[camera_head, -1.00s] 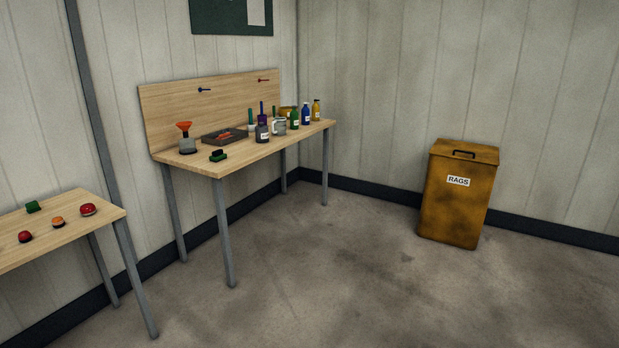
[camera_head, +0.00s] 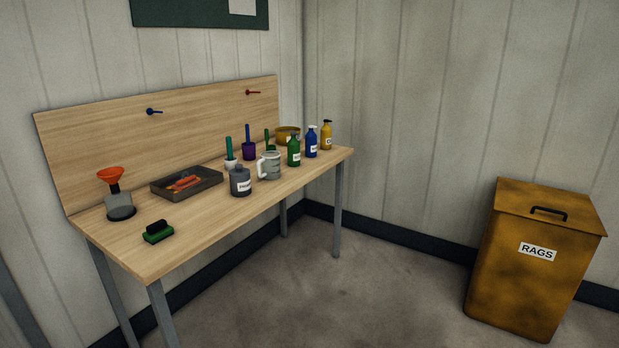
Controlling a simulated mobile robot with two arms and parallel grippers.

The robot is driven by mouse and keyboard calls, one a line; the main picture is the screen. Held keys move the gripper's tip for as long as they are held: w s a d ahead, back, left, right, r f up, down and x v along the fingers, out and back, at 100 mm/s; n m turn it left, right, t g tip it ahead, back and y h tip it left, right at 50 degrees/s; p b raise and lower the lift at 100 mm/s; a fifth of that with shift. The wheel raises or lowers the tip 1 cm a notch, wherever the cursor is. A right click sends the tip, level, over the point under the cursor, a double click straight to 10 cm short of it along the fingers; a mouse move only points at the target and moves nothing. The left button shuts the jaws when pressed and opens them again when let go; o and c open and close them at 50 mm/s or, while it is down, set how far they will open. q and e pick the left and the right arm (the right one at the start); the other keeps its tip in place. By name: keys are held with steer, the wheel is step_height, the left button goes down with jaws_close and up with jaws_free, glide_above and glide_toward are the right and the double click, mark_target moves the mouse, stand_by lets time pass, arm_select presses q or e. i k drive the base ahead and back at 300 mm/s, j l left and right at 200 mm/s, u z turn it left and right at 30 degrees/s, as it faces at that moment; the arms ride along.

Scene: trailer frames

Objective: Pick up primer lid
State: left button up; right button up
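A dark grey bottle (camera_head: 240,182) with a white label stands upright near the front edge of the wooden workbench (camera_head: 185,222). Its label is too small to read with certainty. A short grey neck or cap shows on top, but I cannot tell whether it is a separate lid. I cannot make out a loose primer lid anywhere on the bench. Neither of my grippers is in view.
An orange rags bin (camera_head: 515,285) stands right. Floor (camera_head: 370,295) between is clear.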

mark_target(239, 172)
steer(key=i+u, duration=0.2)
steer(key=i, duration=0.25)
steer(key=i+l+u, duration=0.15)
steer(key=i, duration=0.3)
steer(key=i+l+u, duration=0.2)
steer(key=i, duration=0.25)
